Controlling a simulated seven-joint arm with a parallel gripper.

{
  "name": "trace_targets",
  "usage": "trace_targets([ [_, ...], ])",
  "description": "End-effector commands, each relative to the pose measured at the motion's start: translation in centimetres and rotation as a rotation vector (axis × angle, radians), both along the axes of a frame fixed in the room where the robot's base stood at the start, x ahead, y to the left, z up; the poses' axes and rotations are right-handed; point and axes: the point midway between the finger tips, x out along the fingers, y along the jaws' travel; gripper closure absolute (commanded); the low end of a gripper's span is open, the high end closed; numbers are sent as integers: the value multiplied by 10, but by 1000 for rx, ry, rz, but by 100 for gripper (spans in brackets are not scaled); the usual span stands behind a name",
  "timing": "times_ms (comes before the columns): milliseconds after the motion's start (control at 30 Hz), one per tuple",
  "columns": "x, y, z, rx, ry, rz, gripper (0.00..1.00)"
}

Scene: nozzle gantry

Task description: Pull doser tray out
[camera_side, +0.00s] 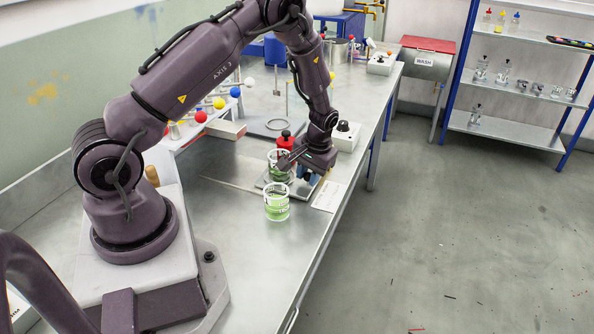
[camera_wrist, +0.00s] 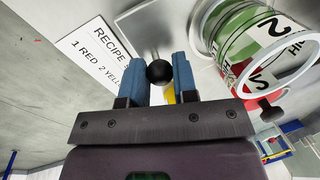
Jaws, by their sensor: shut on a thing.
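The doser tray (camera_side: 270,184) is a flat metal plate on the bench, partly hidden by my gripper in the side view. The wrist view shows its metal edge (camera_wrist: 142,18) and a rod ending in a round black knob (camera_wrist: 157,73). My gripper (camera_side: 307,176) is low at the tray's front side. Its blue fingers (camera_wrist: 160,78) are shut on the black knob. A glass beaker (camera_side: 279,163) stands at the tray, below a red-topped nozzle part (camera_side: 285,139).
A beaker of green liquid (camera_side: 276,207) stands on the bench close in front of the tray. A white recipe card (camera_side: 328,197) lies beside my gripper. A white control box (camera_side: 346,136) stands behind.

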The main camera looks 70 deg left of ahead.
Motion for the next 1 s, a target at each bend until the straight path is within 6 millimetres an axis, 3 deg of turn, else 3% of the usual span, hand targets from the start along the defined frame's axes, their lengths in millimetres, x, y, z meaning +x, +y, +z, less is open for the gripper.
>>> trace_targets([
  [167, 0, 0, 1, -1, -1, 1, 100],
  [200, 0, 0, 1, 0, 0, 1, 71],
  [300, 0, 0, 1, 0, 0, 1, 48],
  [667, 1, 0, 5, 0, -2, 0, 48],
  [767, 2, -2, 18, 1, -5, 0, 48],
  [1000, 8, -11, 70, 2, -6, -1, 48],
])
